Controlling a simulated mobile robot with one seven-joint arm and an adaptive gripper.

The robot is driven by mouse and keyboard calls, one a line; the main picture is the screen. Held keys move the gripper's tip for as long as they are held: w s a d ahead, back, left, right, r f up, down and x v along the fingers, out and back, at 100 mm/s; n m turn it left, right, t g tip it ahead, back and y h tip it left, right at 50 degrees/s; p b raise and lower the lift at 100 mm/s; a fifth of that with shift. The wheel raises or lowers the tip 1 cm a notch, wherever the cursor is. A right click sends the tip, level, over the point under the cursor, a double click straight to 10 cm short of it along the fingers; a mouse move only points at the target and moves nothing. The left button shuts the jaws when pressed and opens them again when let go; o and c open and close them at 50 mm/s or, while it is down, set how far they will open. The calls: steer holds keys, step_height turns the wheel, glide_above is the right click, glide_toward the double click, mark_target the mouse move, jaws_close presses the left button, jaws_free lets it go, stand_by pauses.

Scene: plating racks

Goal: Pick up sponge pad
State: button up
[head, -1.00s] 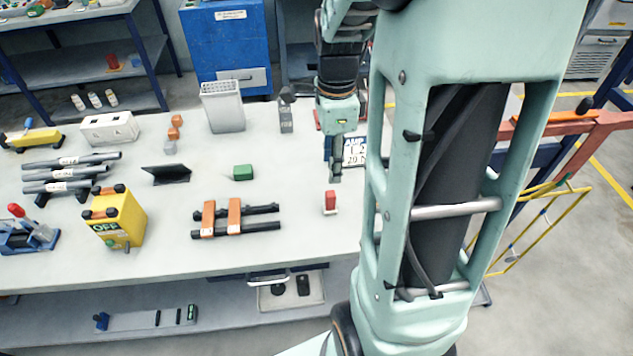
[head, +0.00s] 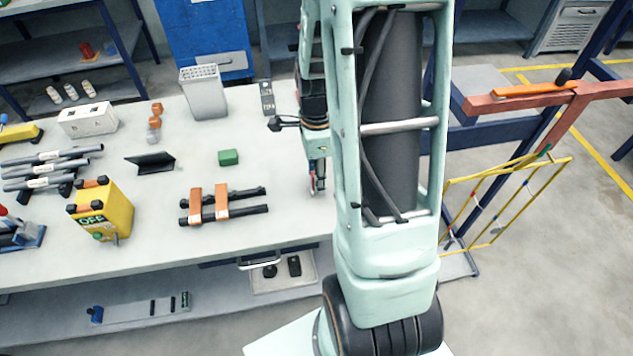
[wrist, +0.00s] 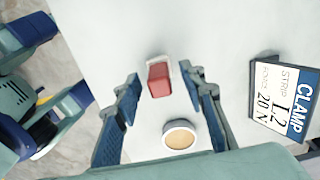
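A small red block with a white part at its far end (wrist: 159,80) lies on the pale tabletop; it looks like the sponge pad, though I cannot be sure. In the wrist view it sits between and just beyond the fingertips. My gripper (wrist: 165,88) is open and empty, with a blue-padded finger on each side, apart from the block. In the head view my gripper (head: 317,188) is low over the table's right part and mostly covers the block. A round tan-faced piece with a white rim (wrist: 180,135) shows between the fingers, nearer the palm.
A CLAMP sign (wrist: 285,105) stands right of the gripper. A green block (head: 229,157), black bars with orange clips (head: 222,207), a yellow OFF box (head: 103,212) and a grey bin (head: 203,93) are to the left. The tabletop close around the block is mostly clear.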

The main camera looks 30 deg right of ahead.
jaws_close()
steer(key=shift+r, duration=0.1)
stand_by(0.3)
